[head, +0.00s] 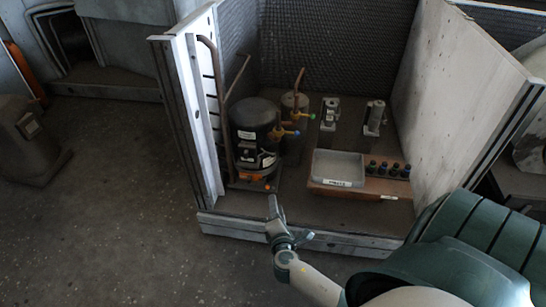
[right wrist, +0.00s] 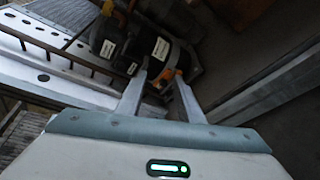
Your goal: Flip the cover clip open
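A black compressor-like cylinder (head: 255,130) with white labels stands inside the open housing, at its left side. A small orange piece (head: 257,177), which may be the cover clip, sits low on its front; its exact position, open or closed, is too small to tell. My right gripper (head: 272,200) is just in front of and below this piece. In the right wrist view the fingers (right wrist: 160,95) are apart with nothing held between them. The orange piece (right wrist: 179,82) shows close to the right fingertip there; I cannot tell whether they touch. My left gripper is not in view.
The housing has a pale left wall (head: 185,110), a pale right wall (head: 455,90) and a front sill (head: 235,224). Copper pipes (head: 217,90) run near the cylinder. A grey tray (head: 338,166) and several dark knobs stand to the right.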

